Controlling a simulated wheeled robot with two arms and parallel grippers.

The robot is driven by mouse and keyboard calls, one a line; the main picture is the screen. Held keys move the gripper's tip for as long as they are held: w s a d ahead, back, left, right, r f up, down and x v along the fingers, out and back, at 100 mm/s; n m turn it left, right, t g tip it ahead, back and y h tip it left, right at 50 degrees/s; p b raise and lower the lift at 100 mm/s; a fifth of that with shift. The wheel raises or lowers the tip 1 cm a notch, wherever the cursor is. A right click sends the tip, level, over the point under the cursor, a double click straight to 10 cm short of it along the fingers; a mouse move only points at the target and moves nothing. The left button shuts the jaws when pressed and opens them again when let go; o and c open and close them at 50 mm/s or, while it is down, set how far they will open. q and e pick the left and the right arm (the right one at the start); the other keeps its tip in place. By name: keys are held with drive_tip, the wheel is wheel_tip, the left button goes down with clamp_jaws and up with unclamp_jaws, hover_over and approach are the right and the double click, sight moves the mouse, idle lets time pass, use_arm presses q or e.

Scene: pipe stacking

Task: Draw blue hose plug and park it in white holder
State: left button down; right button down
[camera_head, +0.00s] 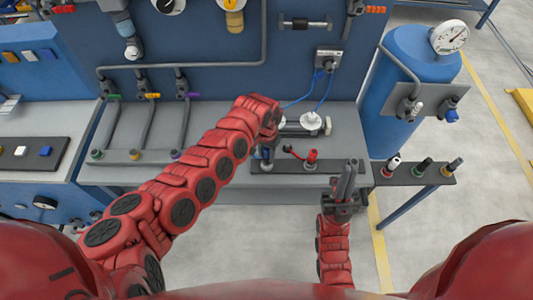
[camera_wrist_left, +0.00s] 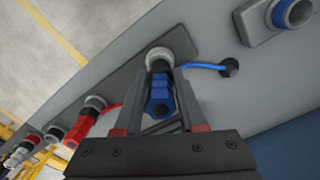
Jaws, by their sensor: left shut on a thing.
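The blue hose plug (camera_wrist_left: 160,97) sits between the fingers of my left gripper (camera_wrist_left: 158,82), which is shut on it. Its far end is at a pale ringed socket (camera_wrist_left: 158,56) on a dark strip; I cannot tell how deep it sits. A blue hose (camera_wrist_left: 203,66) runs from there to a hole in the grey panel. In the head view the plug (camera_head: 266,153) is a small blue patch at the bench front, by my left gripper (camera_head: 264,148). A white-ringed holder (camera_head: 394,162) stands on the right-hand rack. My right gripper (camera_head: 346,180) points up, empty, its finger gap unclear.
A red plug (camera_head: 311,156) stands on the same dark strip (camera_head: 290,164). Green (camera_head: 422,164) and yellow (camera_head: 453,165) holders share the right rack. A blue tank (camera_head: 408,75) with a gauge stands behind it. The floor at the front right is clear.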

sight(266, 149)
idle(0.4)
use_arm(q)
drive_tip(key=shift+s+p, duration=0.15)
drive_tip(key=shift+p, duration=0.35)
drive_tip(key=shift+a+f+b, duration=0.1)
drive_tip(key=shift+f+b, duration=0.6)
drive_tip(key=shift+f, duration=0.35)
drive_tip(key=shift+r, duration=0.1)
drive_tip(key=shift+c, duration=2.1)
unclamp_jaws()
drive_tip(key=shift+r, duration=0.1)
drive_tip(key=r+b, duration=0.2)
drive_tip(key=r, duration=0.5)
drive_tip(key=shift+w+r, duration=0.15)
drive_tip(key=shift+w, duration=0.05)
wheel_tip(266, 149, up, 10)
drive_tip(key=p, duration=0.1)
drive_tip(key=shift+s, duration=0.15)
